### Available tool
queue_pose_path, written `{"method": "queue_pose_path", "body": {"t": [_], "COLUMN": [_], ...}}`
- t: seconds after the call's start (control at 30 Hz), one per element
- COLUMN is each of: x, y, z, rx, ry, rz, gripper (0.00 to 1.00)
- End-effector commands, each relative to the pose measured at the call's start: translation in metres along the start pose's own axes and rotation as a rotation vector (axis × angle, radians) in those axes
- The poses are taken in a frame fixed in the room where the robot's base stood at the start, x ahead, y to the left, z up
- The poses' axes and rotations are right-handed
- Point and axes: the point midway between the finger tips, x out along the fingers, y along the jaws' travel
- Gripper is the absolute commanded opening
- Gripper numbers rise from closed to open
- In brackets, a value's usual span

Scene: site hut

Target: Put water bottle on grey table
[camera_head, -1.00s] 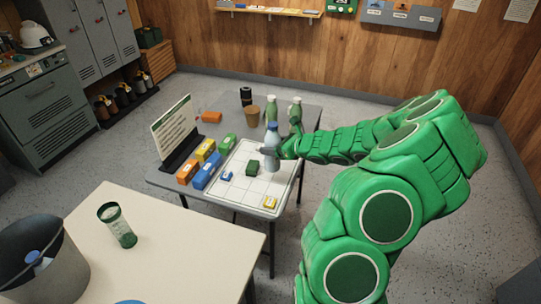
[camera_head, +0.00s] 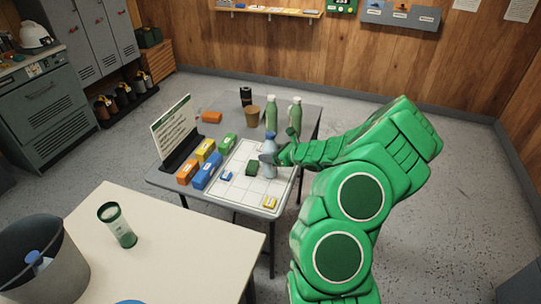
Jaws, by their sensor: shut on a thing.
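The water bottle (camera_head: 269,144), clear and pale blue, is upright at the grey table (camera_head: 302,108). My gripper (camera_head: 271,157) is shut on it from the right and hides part of its side. The bottle appears over the right part of a white gridded board (camera_head: 254,189) that lies on the table. I cannot tell whether its base touches the board.
Two green bottles (camera_head: 271,117), a brown cup (camera_head: 252,116) and a black can (camera_head: 246,97) stand behind. Coloured boxes (camera_head: 207,170) and a sign (camera_head: 172,128) are at left. A cream table (camera_head: 170,235) is in front.

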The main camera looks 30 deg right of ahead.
Motion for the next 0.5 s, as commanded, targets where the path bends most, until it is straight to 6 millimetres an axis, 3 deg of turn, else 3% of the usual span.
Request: {"method": "queue_pose_path", "body": {"t": [0.5], "x": [0.004], "y": [-0.0007], "z": [-0.0098], "rx": [-0.002], "ry": [-0.001], "rz": [-0.001], "gripper": [0.14]}}
